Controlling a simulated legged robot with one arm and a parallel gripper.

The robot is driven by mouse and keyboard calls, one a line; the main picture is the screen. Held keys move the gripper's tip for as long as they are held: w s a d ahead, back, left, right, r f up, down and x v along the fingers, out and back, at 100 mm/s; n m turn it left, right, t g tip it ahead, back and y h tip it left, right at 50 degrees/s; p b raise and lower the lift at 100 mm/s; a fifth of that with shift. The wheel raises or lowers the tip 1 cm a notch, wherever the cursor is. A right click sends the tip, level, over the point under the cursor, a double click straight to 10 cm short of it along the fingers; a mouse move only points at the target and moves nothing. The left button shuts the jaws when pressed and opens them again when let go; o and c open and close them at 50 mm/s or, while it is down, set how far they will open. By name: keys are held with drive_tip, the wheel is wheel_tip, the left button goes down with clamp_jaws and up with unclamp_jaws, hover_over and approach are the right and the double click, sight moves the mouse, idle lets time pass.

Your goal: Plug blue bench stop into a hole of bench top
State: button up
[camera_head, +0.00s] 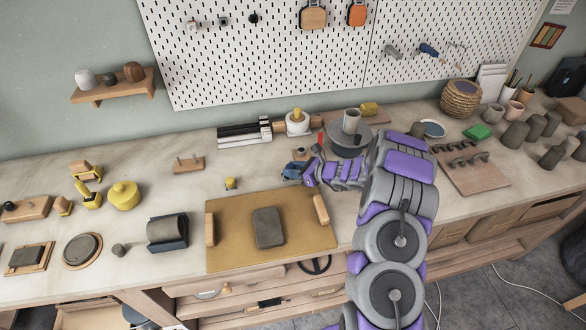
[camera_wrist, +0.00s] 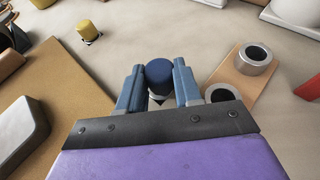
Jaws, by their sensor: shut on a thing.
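The blue bench stop (camera_wrist: 159,72) is a short cylinder with a dark blue rounded top and a paler lower part. My gripper (camera_head: 291,172) is shut on it, with one blue-grey finger on each side in the wrist view. The stop looks upright; its lower end is hidden, so I cannot tell whether it touches the bench. The bench top (camera_head: 195,205) is a pale worktop. A yellow stop (camera_wrist: 87,30) stands on it to the left of my gripper, also seen in the head view (camera_head: 231,183). I can make out no empty hole clearly.
A wooden block with metal rings (camera_wrist: 238,75) lies close to the right of my gripper. A tan board (camera_head: 290,255) with a grey slab (camera_head: 269,228) lies in front. A grey round stand (camera_head: 347,143) is behind my arm. The worktop left of my gripper is fairly clear.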

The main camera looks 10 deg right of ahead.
drive_tip(key=shift+a+f, duration=0.15)
drive_tip(key=shift+a, duration=0.1)
drive_tip(key=shift+r, duration=0.4)
idle(0.3)
drive_tip(key=shift+a, duration=0.3)
idle(1.2)
drive_tip(key=shift+f, duration=0.9)
drive_tip(key=o, duration=1.2)
drive_tip(key=shift+c, duration=0.2)
drive_tip(key=shift+s+d, duration=0.1)
drive_tip(key=shift+s, duration=0.05)
drive_tip(key=p+v, duration=0.2)
drive_tip(key=v, duration=1.5)
drive_tip(key=shift+r+p, duration=0.1)
drive_tip(key=shift+p, duration=0.2)
